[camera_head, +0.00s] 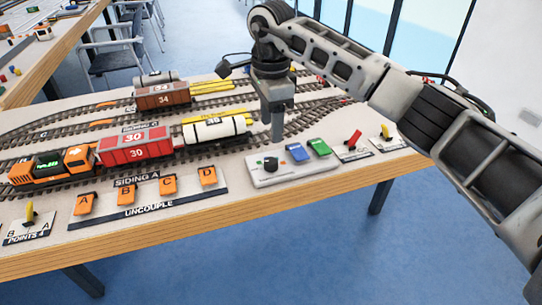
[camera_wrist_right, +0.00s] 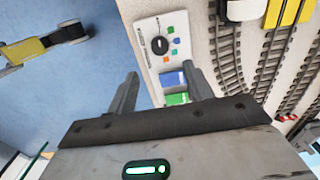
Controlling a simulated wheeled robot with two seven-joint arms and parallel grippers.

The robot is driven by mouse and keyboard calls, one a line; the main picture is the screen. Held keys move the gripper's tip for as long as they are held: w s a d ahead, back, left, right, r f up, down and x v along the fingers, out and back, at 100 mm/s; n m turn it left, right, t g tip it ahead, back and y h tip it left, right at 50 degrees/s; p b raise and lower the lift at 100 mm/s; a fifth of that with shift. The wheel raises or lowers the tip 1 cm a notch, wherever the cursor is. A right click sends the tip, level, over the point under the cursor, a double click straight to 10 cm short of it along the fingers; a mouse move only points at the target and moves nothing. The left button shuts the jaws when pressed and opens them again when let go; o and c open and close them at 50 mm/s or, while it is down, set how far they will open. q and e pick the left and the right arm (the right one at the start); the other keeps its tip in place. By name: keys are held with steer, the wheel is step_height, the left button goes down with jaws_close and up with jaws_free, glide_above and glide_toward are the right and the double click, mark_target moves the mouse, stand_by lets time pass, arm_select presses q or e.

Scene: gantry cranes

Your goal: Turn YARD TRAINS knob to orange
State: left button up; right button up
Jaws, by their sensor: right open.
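The YARD TRAINS knob (camera_head: 270,163) is a black dial on a pale control box (camera_head: 263,180) near the table's front edge. In the right wrist view the knob (camera_wrist_right: 159,45) has small blue, green and orange marks beside it. I cannot tell which mark its pointer faces. A blue button (camera_head: 298,154) and a green button (camera_head: 319,147) sit to its right on the box. My right gripper (camera_head: 277,136) points down above the box, close to the knob. My left gripper is not in view.
Orange uncouple buttons (camera_head: 126,194) lie left of the box. A red lever (camera_head: 354,138) and a yellow lever (camera_head: 386,130) stand to its right. A tank wagon (camera_head: 217,131), a red wagon (camera_head: 133,147) and an orange locomotive (camera_head: 53,167) stand on the track behind.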

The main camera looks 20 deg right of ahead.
mark_target(271, 161)
step_height(271, 161, down, 10)
steer(key=shift+r, duration=0.2)
steer(key=c, duration=1)
